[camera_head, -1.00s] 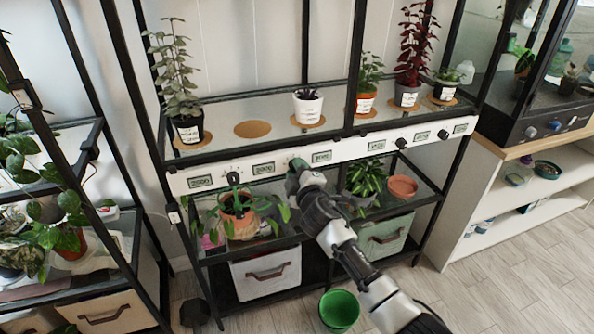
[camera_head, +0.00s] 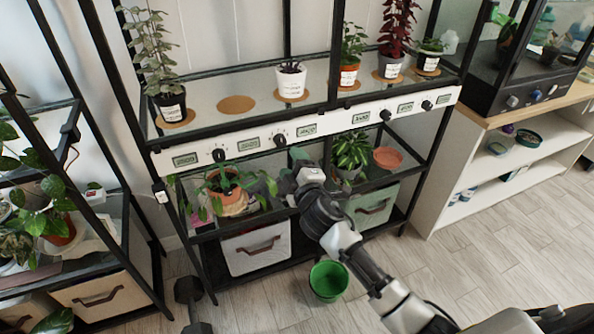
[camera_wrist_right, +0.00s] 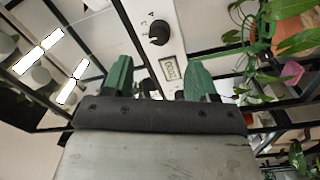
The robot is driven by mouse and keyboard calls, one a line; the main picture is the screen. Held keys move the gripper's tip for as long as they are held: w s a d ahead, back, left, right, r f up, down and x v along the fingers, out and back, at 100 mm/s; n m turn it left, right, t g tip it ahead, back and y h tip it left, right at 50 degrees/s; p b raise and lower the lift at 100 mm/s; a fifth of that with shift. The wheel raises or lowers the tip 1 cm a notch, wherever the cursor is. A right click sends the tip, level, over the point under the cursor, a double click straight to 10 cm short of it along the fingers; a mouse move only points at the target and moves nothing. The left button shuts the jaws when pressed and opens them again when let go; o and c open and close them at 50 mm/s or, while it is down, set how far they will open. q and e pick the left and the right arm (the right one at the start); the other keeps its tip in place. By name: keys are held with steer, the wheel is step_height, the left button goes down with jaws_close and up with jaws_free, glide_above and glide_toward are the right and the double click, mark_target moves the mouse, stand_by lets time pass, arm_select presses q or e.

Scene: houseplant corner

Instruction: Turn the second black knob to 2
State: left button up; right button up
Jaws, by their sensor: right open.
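The white panel (camera_head: 330,128) along the shelf front carries several black knobs and small displays. The second black knob (camera_head: 280,139) from the left sits between two displays, uncovered in the head view. My right gripper (camera_head: 280,170), with green fingertips, is just below it, apart from the panel. In the right wrist view my gripper (camera_wrist_right: 158,79) is open and empty, its green fingers spread. Beyond them are a display (camera_wrist_right: 168,68) and a black knob (camera_wrist_right: 159,33) with numbers beside it. I cannot tell that knob's setting or which one it is. My left gripper is out of view.
A plant in an orange pot (camera_head: 222,181) stands on the lower shelf, its leaves close to my right gripper. A leafy plant (camera_head: 351,150) and a terracotta saucer (camera_head: 388,157) are to the right. A green bucket (camera_head: 328,280) stands on the floor.

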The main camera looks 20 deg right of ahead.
steer(key=shift+s+f, duration=0.1)
steer(key=shift+s, duration=1.45)
steer(key=s+d+f+m+g+p, duration=0.1)
steer(key=s+f+m+g+p, duration=0.3)
steer(key=f, duration=0.6)
steer(key=s+d+f+n+g+b, duration=0.15)
steer(key=s+f, duration=0.35)
steer(key=f, duration=0.5)
steer(key=s+f+m+g+p, duration=0.3)
steer(key=s+f+g, duration=0.15)
steer(key=f, duration=0.55)
steer(key=s+f+m+g+p, duration=0.1)
steer(key=s+f, duration=0.3)
steer(key=s, duration=0.8)
steer(key=s+f+m+g+p, duration=0.1)
steer(key=s+f+g, duration=0.3)
steer(key=s, duration=0.8)
steer(key=s+d+f+m+g+p, duration=0.1)
steer(key=s+f, duration=0.5)
steer(key=s, duration=0.7)
steer(key=m+g, duration=0.1)
steer(key=m, duration=0.1)
steer(key=shift+f+m+g+h, duration=0.15)
steer(key=shift+m+g+h, duration=0.15)
steer(key=shift+m, duration=0.05)
